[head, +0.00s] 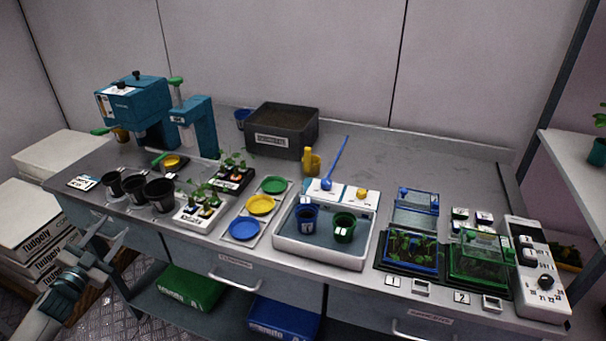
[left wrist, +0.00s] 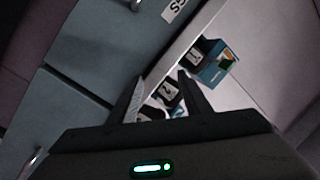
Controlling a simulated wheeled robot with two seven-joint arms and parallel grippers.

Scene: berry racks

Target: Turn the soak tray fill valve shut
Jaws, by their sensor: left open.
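The soak tray (head: 318,256) is a white basin of water at the front middle of the bench. A blue pot (head: 303,219) and a green pot (head: 344,227) stand in it. Its white back panel (head: 343,192) carries a long blue lever (head: 337,160), tilted up to the right, and a small yellow knob (head: 361,194). I cannot tell which of the two is the fill valve. My left gripper (head: 108,231) is open and empty off the bench's left front edge, far from the tray. It also shows in the left wrist view (left wrist: 159,82).
Black pots (head: 158,194), seedling trays (head: 198,211) and coloured dishes (head: 260,204) stand between my left gripper and the tray. A teal press (head: 135,107) and a grey soil bin (head: 284,131) are behind. Covered propagators (head: 410,250) stand right of the tray.

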